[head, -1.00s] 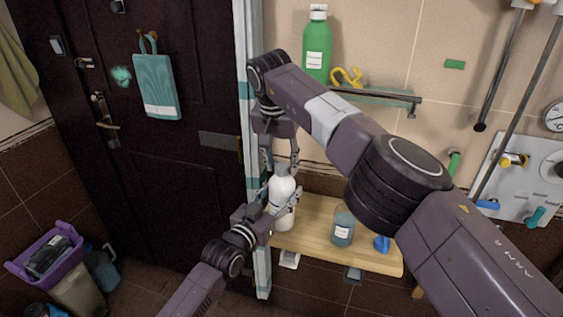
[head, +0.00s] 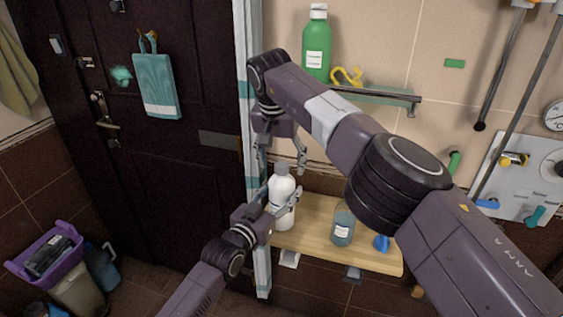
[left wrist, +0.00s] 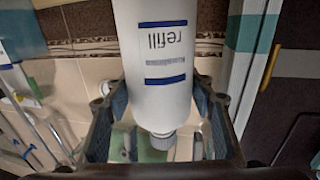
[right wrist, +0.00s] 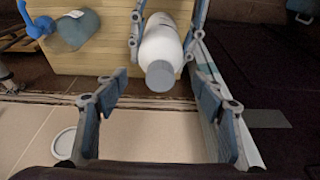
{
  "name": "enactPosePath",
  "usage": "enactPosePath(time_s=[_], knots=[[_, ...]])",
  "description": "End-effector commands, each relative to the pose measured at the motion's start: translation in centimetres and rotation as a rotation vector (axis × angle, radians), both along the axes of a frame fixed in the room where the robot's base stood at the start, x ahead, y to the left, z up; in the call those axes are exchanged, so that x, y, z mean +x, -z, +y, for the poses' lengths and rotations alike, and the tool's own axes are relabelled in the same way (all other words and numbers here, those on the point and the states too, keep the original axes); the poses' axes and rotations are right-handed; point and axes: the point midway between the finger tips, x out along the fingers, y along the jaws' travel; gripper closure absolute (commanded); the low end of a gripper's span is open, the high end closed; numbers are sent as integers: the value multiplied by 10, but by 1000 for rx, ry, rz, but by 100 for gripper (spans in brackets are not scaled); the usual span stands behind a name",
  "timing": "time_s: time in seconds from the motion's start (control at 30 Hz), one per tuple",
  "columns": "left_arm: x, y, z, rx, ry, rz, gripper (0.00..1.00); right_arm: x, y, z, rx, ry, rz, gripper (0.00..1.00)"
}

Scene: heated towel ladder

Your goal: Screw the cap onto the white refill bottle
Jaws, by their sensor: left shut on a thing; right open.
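The white refill bottle (head: 283,212) stands upright at the left end of the wooden shelf; its "refill" label shows in the left wrist view (left wrist: 163,55). A grey cap (head: 281,169) sits on its neck, also in view in the right wrist view (right wrist: 160,75); I cannot tell how tight it is. My left gripper (head: 282,198) is shut around the bottle's body. My right gripper (head: 282,160) is above, pointing down, its fingers spread wide on either side of the cap without touching it.
A blue-tinted bottle (head: 342,228) and a blue object (head: 382,243) stand on the wooden shelf (head: 312,240) to the right. A green bottle (head: 317,50) and a yellow item (head: 347,76) are on the glass shelf above. A white door-frame edge (head: 245,60) is close on the left.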

Motion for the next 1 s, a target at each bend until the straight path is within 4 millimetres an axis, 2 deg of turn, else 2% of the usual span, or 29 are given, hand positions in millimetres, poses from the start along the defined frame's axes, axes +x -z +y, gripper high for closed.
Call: enactPosePath(time_s=[0.27,0.37,0.7,0.8,1.0], knots=[[0,0,0,0,0,1,100,-1,-7,0,0,0,-2,37],[0,0,0,0,0,1,100,-4,-22,2,1,-1,-3,37],[0,0,0,0,0,1,100,-23,-90,8,0,1,-3,37],[0,0,0,0,0,1,100,-26,-103,9,0,1,-2,37],[0,0,0,0,0,1,100,-30,-115,10,-1,1,0,37]])
